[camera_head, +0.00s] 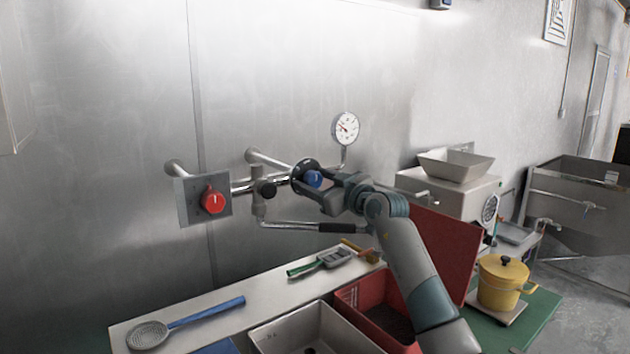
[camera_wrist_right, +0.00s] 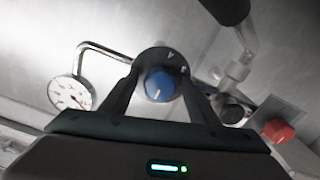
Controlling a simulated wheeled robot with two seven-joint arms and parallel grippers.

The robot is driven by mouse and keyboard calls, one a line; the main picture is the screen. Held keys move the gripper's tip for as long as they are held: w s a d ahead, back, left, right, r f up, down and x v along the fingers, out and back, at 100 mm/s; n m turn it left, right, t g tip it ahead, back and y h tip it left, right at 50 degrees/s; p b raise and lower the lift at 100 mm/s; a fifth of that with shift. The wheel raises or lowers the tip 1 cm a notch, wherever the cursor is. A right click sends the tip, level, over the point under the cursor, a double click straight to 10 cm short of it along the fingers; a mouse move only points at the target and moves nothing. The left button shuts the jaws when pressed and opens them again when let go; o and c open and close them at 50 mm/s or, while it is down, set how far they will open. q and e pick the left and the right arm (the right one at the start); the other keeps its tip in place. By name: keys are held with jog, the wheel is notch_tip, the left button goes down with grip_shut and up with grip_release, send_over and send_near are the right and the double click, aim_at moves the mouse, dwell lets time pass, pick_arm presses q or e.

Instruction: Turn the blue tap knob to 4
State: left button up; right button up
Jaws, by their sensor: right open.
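The blue tap knob (camera_head: 313,179) sits on a dark round dial at the right end of the chrome wall pipe. My right gripper (camera_head: 318,186) is at the knob, reaching in from the right. In the right wrist view the blue knob (camera_wrist_right: 159,85) lies between the two open fingers (camera_wrist_right: 160,88), with a pale mark on its lower face. The dark dial (camera_wrist_right: 165,60) behind it carries pale markings too small to read surely. I cannot tell whether the fingers touch the knob. My left gripper is not in view.
A red knob (camera_head: 213,200) on a metal plate is to the left. A pressure gauge (camera_head: 345,128) stands above right, and a black-handled spout (camera_head: 335,227) runs below. A counter holds a strainer (camera_head: 148,336); a red bin (camera_head: 365,300) and yellow pot (camera_head: 501,281) are lower right.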

jog(key=c, duration=1)
jog(key=shift+c, duration=0.2)
